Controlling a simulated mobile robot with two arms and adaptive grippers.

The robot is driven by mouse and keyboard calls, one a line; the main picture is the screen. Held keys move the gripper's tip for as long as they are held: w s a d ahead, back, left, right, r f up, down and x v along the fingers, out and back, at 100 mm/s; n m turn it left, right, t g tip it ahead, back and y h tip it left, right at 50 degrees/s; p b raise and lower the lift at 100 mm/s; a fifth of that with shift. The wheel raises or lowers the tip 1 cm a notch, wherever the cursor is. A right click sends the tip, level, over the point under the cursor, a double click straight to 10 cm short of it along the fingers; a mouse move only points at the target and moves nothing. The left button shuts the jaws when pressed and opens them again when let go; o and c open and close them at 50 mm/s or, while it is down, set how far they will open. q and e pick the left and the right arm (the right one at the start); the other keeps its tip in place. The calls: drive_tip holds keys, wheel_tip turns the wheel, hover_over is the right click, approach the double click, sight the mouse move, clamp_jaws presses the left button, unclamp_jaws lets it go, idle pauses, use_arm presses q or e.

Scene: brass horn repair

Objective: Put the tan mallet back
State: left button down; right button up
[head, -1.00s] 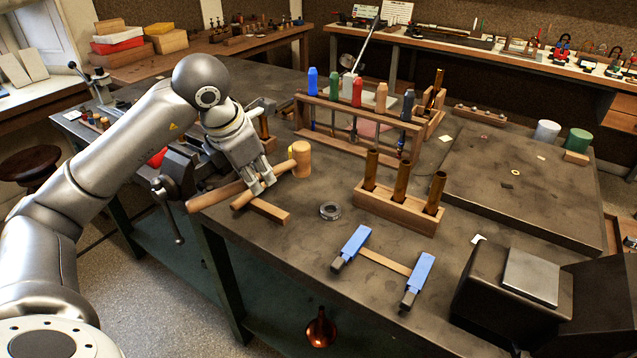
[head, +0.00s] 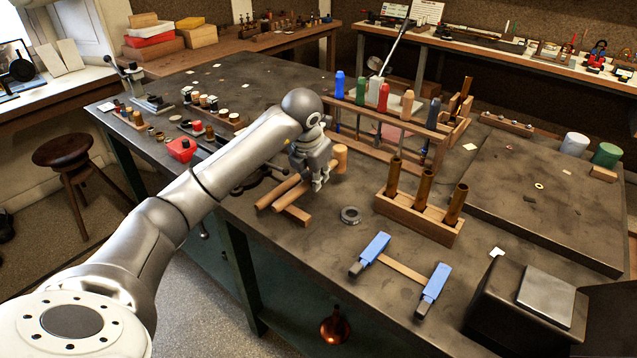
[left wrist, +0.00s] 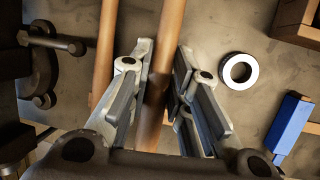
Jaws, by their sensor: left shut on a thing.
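The tan mallet's wooden head (head: 340,157) shows just right of my left gripper (head: 319,184) in the head view, low over the bench. My left gripper is shut on a round wooden handle, which runs between its fingers in the left wrist view (left wrist: 165,55). A second round wooden rod (left wrist: 105,40) lies parallel to it, to the left. A short square wooden block (head: 296,216) is at the near end of the rods. The gripper and arm hide where head and handle join. My right gripper is not in view.
A metal ring (head: 350,215) lies right of the gripper. A wooden block with brass tubes (head: 411,218), a rack of coloured-handled tools (head: 390,115) and a blue-ended clamp (head: 402,268) stand nearby. A dark vise is behind my arm. Bare bench surrounds the ring.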

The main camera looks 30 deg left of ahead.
use_arm(q)
drive_tip(key=shift+w+f, duration=0.5)
drive_tip(key=f, duration=0.1)
drive_tip(key=f+p, duration=0.1)
drive_tip(key=f, duration=0.1)
drive_tip(key=shift+w+d+p, duration=0.1)
drive_tip(key=shift+w+p, duration=0.1)
drive_tip(key=shift+p, duration=0.1)
drive_tip(key=shift+f, duration=0.25)
drive_tip(key=c, duration=1.3)
unclamp_jaws()
drive_tip(key=shift+c, duration=0.2)
drive_tip(key=shift+s+r, duration=0.2)
drive_tip(key=shift+r, duration=0.3)
drive_tip(key=b+v, duration=0.1)
drive_tip(key=v, duration=1)
drive_tip(key=shift+b, duration=0.35)
drive_tip(key=shift+f, duration=0.1)
